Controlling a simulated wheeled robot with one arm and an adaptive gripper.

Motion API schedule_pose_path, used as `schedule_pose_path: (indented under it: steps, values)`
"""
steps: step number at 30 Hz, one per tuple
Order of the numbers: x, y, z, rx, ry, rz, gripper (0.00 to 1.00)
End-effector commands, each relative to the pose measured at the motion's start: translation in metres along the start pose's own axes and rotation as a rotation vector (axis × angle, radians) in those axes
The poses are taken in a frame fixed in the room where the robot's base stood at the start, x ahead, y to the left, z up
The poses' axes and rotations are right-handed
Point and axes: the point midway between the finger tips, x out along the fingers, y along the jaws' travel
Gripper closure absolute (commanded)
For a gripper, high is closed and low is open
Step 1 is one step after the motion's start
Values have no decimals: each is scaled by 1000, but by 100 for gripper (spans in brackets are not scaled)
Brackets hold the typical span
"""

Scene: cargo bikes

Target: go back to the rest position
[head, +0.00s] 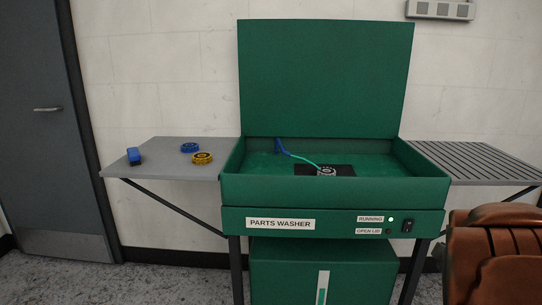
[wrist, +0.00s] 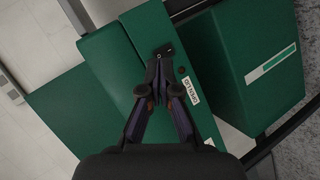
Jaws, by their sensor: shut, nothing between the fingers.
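My gripper (wrist: 158,80) shows in the wrist view with its two dark fingers together and nothing between them. Its tips point at the black rocker switch (wrist: 163,49) on the green front panel of the parts washer (wrist: 140,40). I cannot tell whether they touch it. In the head view the parts washer (head: 290,190) stands against the wall with its lid (head: 325,78) raised. The switch (head: 407,226) is at the right of its front panel, and the RUNNING light (head: 391,219) glows green. My gripper does not show in the head view.
The left shelf (head: 150,165) holds a blue box (head: 134,156), a blue ring-like part (head: 190,147) and a yellow one (head: 202,158). A metal part (head: 326,171) lies in the basin. The slatted right shelf (head: 470,160) is empty.

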Motion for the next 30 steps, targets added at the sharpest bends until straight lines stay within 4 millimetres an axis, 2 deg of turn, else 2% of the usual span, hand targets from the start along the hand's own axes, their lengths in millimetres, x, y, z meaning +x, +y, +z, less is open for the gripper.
schedule_pose_path:
  steps: [1, 6, 11, 17, 23, 30]
  values:
    - [-16, 14, -9, 37, -25, -26, 100]
    - [-58, 18, -18, 185, -142, -133, 100]
    - [-105, 13, -29, 321, -252, -251, 100]
    - [-175, 1, -48, 470, -390, -413, 100]
    - [-259, -13, -69, 578, -538, -595, 100]
    - [-373, -24, -90, 633, -729, -816, 100]
